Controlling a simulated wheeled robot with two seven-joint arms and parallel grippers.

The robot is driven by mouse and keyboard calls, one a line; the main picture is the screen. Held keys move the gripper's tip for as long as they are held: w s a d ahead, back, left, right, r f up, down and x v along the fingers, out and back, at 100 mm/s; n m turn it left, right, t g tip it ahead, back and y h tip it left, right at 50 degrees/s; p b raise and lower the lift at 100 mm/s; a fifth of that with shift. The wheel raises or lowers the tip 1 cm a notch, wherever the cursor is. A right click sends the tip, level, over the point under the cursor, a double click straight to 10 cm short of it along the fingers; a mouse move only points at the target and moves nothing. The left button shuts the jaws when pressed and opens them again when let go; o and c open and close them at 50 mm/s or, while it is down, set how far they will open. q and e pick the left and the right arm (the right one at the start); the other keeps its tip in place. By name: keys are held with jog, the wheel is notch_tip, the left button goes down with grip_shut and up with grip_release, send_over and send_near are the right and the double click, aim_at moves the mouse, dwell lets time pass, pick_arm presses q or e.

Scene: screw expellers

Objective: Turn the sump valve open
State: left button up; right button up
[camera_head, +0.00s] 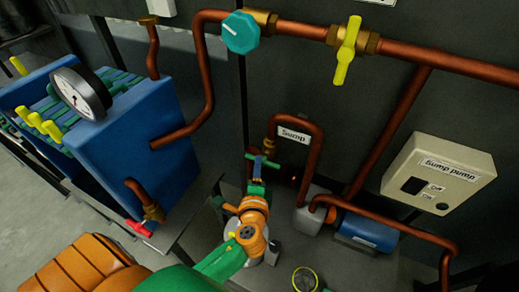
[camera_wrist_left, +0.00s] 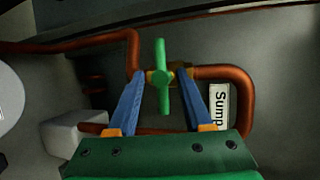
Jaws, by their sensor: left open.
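The sump valve has a green bar handle (camera_head: 262,160) on a brass body in a copper pipe, left of the "Sump" label (camera_head: 294,136). In the left wrist view the handle (camera_wrist_left: 162,76) stands nearly upright in the picture. My left gripper (camera_head: 258,173) is at the valve in the head view, its fingers small and partly hidden by the wrist. In the left wrist view its blue fingers (camera_wrist_left: 162,88) are open, one on each side of the handle, with visible gaps. The handle's lower end reaches between them. My right gripper is not in view.
A teal round knob (camera_head: 240,32) and a yellow valve handle (camera_head: 347,50) sit on the upper pipe. A blue filter press (camera_head: 130,135) with a gauge stands left. A beige pump switch box (camera_head: 438,172) and blue pump (camera_head: 368,232) are right. Copper pipes surround the valve.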

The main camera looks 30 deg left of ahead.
aim_at(264, 159)
pick_arm(q)
jog(key=x, duration=0.4)
jog(key=shift+w, duration=0.3)
jog(key=shift+w+a+f, duration=0.1)
jog(key=shift+f, duration=0.05)
jog(key=shift+c, duration=0.8)
grip_shut()
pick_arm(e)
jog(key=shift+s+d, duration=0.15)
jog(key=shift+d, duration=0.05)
